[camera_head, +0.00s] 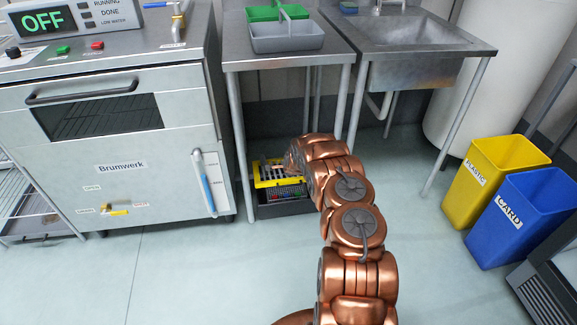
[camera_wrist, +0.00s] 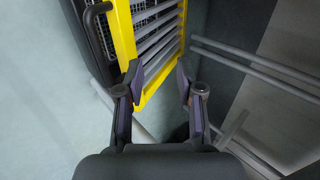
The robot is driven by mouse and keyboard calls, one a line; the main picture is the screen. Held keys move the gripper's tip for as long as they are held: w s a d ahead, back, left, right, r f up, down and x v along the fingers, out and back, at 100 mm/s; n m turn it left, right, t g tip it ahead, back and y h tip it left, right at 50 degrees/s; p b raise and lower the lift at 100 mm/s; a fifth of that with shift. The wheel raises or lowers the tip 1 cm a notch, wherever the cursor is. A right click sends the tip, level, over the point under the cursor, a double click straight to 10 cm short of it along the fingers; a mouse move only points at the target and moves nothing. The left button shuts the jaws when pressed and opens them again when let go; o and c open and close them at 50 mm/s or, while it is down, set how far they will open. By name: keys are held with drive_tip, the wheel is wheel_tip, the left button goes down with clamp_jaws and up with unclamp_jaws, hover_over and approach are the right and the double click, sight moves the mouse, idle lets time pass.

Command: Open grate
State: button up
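The grate is a yellow frame with grey slats (camera_head: 264,181) at the top of a dark crate (camera_head: 284,209) on the floor under the steel table. Coloured items show in the crate below it. In the wrist view the grate (camera_wrist: 124,34) fills the top middle, with the dark mesh crate (camera_wrist: 99,40) at its left. My gripper (camera_wrist: 158,72) is open, its two fingers apart on either side of the grate's near end. I cannot tell whether they touch it. In the head view my copper arm hides the gripper and the grate's right part.
The steel table (camera_head: 288,59) stands over the crate, with green and grey caddies (camera_head: 287,38) on top. Table legs (camera_head: 240,150) and a grey lower rail (camera_wrist: 250,62) are close by. The Brumwerk machine (camera_head: 120,150) is left, the sink (camera_head: 410,70) right. Yellow (camera_head: 490,180) and blue (camera_head: 520,215) bins stand far right.

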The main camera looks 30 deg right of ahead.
drive_tip(key=p+v, duration=0.5)
drive_tip(key=p, duration=0.3)
drive_tip(key=shift+s+r, duration=0.2)
drive_tip(key=shift+s, duration=0.1)
idle(0.5)
drive_tip(key=shift+p, duration=0.6)
idle(0.6)
